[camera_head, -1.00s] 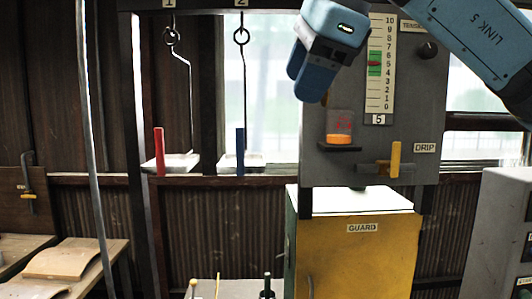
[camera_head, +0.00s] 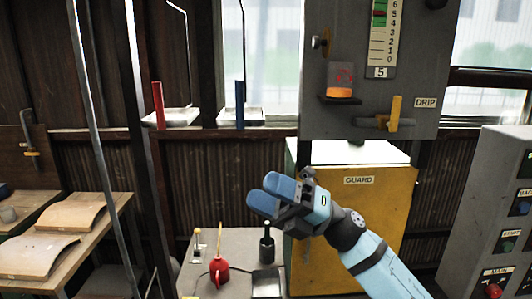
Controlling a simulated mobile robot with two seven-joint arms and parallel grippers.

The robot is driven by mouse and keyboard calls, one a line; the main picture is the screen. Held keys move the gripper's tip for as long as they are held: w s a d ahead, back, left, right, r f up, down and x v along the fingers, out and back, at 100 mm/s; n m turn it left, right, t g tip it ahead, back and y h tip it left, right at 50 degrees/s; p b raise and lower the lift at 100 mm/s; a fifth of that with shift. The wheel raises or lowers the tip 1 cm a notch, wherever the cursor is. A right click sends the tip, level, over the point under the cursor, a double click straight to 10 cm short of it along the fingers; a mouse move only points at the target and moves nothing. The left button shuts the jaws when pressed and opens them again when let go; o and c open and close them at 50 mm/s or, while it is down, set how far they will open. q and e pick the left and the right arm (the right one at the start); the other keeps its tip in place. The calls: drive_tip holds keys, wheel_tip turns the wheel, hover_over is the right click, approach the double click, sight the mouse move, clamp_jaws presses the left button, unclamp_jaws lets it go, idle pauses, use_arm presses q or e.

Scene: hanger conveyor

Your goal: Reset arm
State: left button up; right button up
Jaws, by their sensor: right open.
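My right gripper (camera_head: 270,195) is in front of the yellow guard cabinet (camera_head: 365,205), with its blue fingers pointing left. It is open and nothing shows between the fingers. My right arm comes in from the lower right. The gripper is above the small grey table (camera_head: 240,240). My left gripper is out of view.
Two hanging trays carry a red bar (camera_head: 158,105) and a blue bar (camera_head: 239,104). A grey panel (camera_head: 425,65) holds the DRIP valve (camera_head: 394,114). A red oil can (camera_head: 219,271) and a dark bottle (camera_head: 266,245) stand on the table. A control box (camera_head: 490,210) stands at right.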

drive_tip(key=d+f+m+t+h, duration=0.4)
drive_tip(key=f+m+t, duration=0.3)
drive_tip(key=f+m, duration=0.25)
drive_tip(key=d+f+m+t+h+p, duration=0.1)
drive_tip(key=d+f+m+t+h, duration=0.3)
drive_tip(key=f+m+t, duration=0.55)
drive_tip(key=d+f+m+t+h, duration=0.4)
drive_tip(key=f+m, duration=0.3)
drive_tip(key=m, duration=0.4)
drive_tip(key=s+d+f+m+g+h, duration=0.3)
drive_tip(key=s+f+m+h, duration=0.1)
drive_tip(key=s+f, duration=0.6)
drive_tip(key=s+d+f+m+g+h, duration=0.4)
drive_tip(key=s+f+m, duration=0.2)
drive_tip(key=s+f, duration=0.5)
wheel_tip(320, 180, down, 4)
drive_tip(key=shift+d+r+h+p, duration=0.2)
drive_tip(key=shift+h+p, duration=0.15)
drive_tip(key=shift+h, duration=0.05)
